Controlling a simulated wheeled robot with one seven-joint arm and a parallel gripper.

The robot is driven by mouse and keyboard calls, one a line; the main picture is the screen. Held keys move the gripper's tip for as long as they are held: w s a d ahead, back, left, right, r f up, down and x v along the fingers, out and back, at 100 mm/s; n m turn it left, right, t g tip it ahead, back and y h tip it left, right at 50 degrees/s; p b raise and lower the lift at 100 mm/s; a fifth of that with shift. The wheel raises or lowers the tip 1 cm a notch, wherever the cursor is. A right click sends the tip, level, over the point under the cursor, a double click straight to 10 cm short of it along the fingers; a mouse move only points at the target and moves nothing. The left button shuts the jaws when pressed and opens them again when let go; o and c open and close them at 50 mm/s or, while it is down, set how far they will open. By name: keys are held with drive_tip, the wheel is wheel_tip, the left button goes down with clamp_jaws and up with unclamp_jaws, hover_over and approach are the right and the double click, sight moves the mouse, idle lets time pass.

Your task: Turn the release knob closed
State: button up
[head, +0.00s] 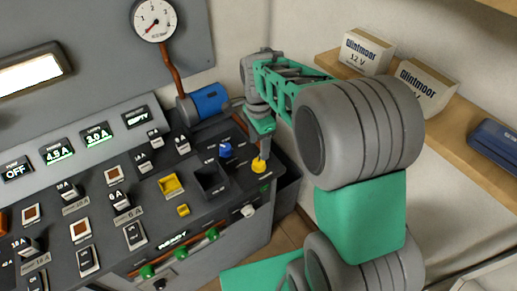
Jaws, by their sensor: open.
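A small yellow knob (259,166) sits near the right end of the dark sloping control panel (205,205). A blue knob (225,151) stands to its left, farther back. The labels by these knobs are too small to read, so I cannot tell for sure which is the release knob. My gripper (262,152) points down right above the yellow knob, its fingers seen edge-on and open. I cannot tell whether the fingertips touch the knob or surround it.
A blue cylinder (209,100) and a copper pipe lie behind the panel, under a round gauge (154,19). A wooden shelf with boxes (366,50) runs along the right wall.

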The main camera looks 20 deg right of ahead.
sight(259, 161)
drive_tip(key=shift+w+f+m, duration=0.15)
drive_tip(key=shift+f+m, duration=0.15)
wheel_tip(259, 161, down, 7)
drive_tip(key=shift+f+p, duration=0.2)
drive_tip(key=shift+p, duration=0.3)
drive_tip(key=shift+c, duration=0.3)
clamp_jaws()
